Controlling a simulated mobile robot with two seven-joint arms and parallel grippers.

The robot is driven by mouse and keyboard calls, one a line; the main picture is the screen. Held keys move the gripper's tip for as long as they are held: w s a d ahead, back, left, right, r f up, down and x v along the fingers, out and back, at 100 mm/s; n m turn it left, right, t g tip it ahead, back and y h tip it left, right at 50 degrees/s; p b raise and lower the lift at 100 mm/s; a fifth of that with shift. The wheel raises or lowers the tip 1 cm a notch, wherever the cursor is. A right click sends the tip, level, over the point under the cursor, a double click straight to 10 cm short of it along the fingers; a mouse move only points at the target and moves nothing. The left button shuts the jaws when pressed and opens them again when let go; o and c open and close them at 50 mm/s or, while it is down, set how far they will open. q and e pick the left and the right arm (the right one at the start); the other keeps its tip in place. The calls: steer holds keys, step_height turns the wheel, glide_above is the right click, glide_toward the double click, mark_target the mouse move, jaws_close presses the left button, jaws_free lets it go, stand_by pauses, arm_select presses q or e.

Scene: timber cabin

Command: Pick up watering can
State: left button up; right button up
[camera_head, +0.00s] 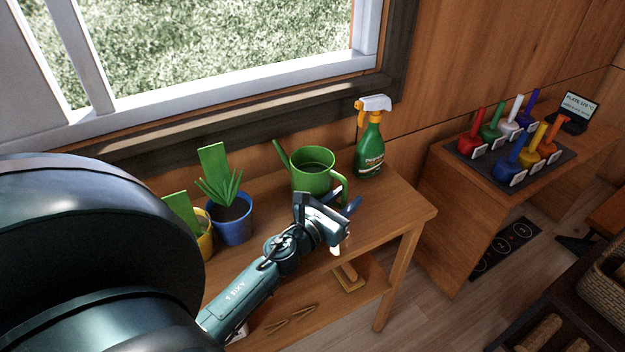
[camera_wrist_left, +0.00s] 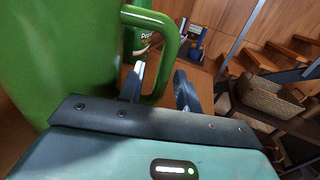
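The green watering can (camera_head: 313,176) stands upright on the wooden table, with its spout to the left and its handle (camera_head: 345,185) to the right. My left gripper (camera_head: 345,200) is at the handle side of the can. In the left wrist view, the can's body (camera_wrist_left: 75,60) fills the left side. Its handle (camera_wrist_left: 170,45) runs down between the two dark fingers of my left gripper (camera_wrist_left: 158,88). The fingers are apart, with a gap visible beside the handle; whether either one touches it I cannot tell. My right gripper is not in view.
A green spray bottle (camera_head: 369,145) stands just behind and right of the can. A blue potted plant (camera_head: 232,222) and a yellow pot (camera_head: 205,243) stand to the left. The table (camera_head: 400,207) is bare at its right end. A window (camera_head: 230,95) is behind.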

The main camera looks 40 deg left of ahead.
arm_select(q)
steer(key=shift+c, duration=0.2)
jaws_close()
stand_by(1.0)
steer(key=shift+r, duration=0.1)
